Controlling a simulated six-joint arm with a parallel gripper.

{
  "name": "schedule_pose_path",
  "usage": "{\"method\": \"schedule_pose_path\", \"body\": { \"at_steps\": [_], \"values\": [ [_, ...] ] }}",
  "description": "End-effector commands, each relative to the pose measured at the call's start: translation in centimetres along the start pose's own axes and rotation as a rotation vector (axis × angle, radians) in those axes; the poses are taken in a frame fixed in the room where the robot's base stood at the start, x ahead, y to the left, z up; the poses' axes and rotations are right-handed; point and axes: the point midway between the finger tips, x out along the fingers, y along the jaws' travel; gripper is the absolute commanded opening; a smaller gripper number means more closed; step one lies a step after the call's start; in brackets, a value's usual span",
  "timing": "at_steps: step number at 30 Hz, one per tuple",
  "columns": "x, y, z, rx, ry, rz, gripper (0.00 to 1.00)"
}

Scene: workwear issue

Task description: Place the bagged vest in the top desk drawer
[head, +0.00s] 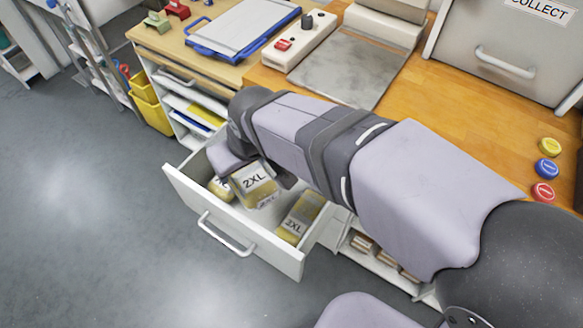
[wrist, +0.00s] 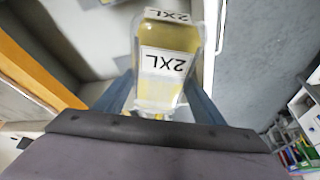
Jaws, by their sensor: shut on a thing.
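A clear-bagged yellow vest with a white "2XL" label (head: 254,185) is held over the open white drawer (head: 225,228), seen from above. My gripper (wrist: 160,98) is shut on this bagged vest (wrist: 163,82), with one finger on each side of it in the wrist view. A second "2XL" marking shows at its far end. Two other yellow bagged packs are in the drawer: one at the left (head: 221,190), partly hidden by the held vest, and one at the right (head: 301,217). I cannot tell whether the held vest touches the drawer floor.
Open shelves (head: 195,105) and a yellow bin (head: 152,108) stand left of the drawer. The grey floor in front is clear.

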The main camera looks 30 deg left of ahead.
Motion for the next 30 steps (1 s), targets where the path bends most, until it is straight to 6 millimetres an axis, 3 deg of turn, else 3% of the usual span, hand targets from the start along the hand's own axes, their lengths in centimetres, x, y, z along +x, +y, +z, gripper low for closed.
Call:
{"method": "schedule_pose_path", "body": {
  "at_steps": [18,30],
  "values": [
    [0.0,2.7,-0.1,0.531,-0.001,0.222,0.34],
    [-0.2,3.2,-0.3,0.946,-0.001,0.393,0.34]
  ]
}}
